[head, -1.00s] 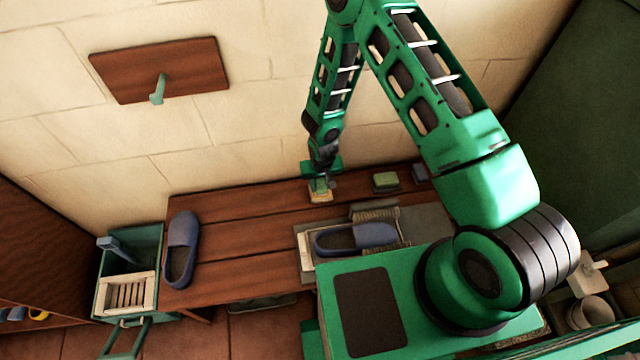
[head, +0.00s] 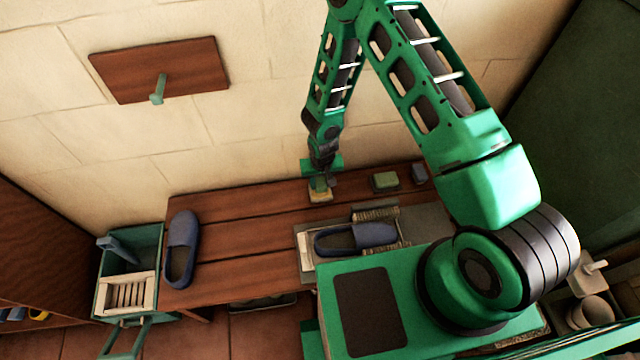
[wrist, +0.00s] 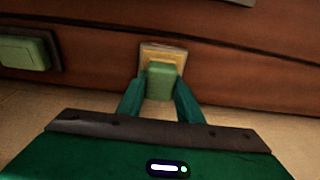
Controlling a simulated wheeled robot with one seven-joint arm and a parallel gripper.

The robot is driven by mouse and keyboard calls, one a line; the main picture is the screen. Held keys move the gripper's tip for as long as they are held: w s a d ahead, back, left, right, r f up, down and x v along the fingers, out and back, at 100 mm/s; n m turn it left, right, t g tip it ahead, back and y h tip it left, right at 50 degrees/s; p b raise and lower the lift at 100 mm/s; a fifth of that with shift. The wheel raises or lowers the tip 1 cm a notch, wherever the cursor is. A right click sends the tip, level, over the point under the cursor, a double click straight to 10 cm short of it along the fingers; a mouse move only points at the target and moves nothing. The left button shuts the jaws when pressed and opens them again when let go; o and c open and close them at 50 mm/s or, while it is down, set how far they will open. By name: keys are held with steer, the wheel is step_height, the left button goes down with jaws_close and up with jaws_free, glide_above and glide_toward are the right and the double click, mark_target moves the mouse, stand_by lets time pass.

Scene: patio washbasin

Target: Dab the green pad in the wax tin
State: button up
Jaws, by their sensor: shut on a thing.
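My gripper (wrist: 160,94) is shut on a green pad (wrist: 160,78), with one finger on each side of it. The wax tin (wrist: 164,51), square with a pale rim and yellow inside, lies right under the pad's far end in the wrist view. I cannot tell for sure whether the pad touches the wax. In the head view, my gripper (head: 320,180) is low over the tin (head: 320,197) near the back of the wooden bench, and hides much of the pad.
A green block on a dark base (head: 385,181) and a small blue-grey item (head: 419,172) stand right of the tin. Another slipper (head: 182,248) lies at the bench's left end, beside a green bin (head: 148,245).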

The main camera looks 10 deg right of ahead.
mark_target(320, 180)
steer(key=shift+r, duration=3)
